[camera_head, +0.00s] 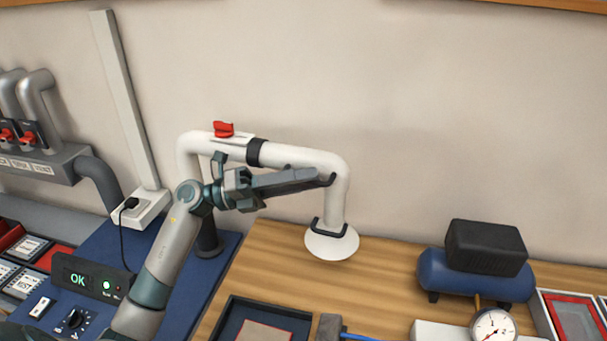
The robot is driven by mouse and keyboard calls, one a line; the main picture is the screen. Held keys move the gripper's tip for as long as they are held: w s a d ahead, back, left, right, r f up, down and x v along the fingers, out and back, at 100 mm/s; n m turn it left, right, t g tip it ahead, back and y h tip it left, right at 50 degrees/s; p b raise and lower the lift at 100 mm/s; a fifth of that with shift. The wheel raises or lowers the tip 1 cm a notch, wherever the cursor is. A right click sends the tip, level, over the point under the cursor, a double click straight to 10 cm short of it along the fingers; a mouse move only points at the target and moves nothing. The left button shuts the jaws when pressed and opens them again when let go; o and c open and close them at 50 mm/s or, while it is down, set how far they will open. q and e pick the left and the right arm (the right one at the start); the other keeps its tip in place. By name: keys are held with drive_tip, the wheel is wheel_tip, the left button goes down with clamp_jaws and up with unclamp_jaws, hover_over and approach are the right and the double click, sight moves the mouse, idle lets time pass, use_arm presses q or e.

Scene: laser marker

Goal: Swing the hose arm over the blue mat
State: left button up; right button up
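The hose arm (290,155) is a white bent pipe with a black band and a red knob on top. Its dark post stands at the blue mat's back right edge. The white flared hood (331,243) at its end, with a dark handle, hangs over the bare wood to the right of the blue mat (216,262). My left gripper (322,178) is in front of the pipe, its fingers pointing right, tips by the pipe's downward end. The fingers overlap in this view, so their gap and any contact are unclear. My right gripper is out of view.
A control box with a lit OK display (78,279) is at the lower left. A dark tray (228,322) lies on the wooden bench (385,262) at the front. A blue compressor (470,280) and a gauge (493,327) stand at right. Grey pipes (40,105) are at left.

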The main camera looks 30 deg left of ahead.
use_arm(q)
clamp_jaws()
